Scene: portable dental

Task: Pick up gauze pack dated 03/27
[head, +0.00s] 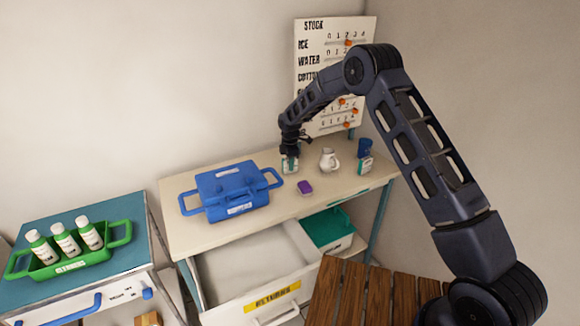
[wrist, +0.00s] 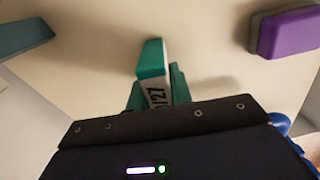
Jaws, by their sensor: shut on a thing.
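A small green and white gauze pack (head: 289,168) stands near the back of the cream counter in the head view. In the wrist view the pack (wrist: 152,62) has a green top and a white side with dark print ending in "/27"; the rest of the date is hidden. My gripper (head: 290,152) points down over it and is shut on it, with green fingers (wrist: 155,92) on either side in the wrist view. I cannot tell whether the pack touches the counter. A similar green and white pack (head: 365,166) stands farther right; its date is unreadable.
A purple block (head: 305,187) lies just in front of my gripper. A white jug (head: 328,160) and blue cup (head: 364,147) stand right. A blue carrier (head: 225,186) stands left. An open drawer (head: 255,262) and teal tray (head: 325,228) are below; a stock board (head: 318,40) is behind.

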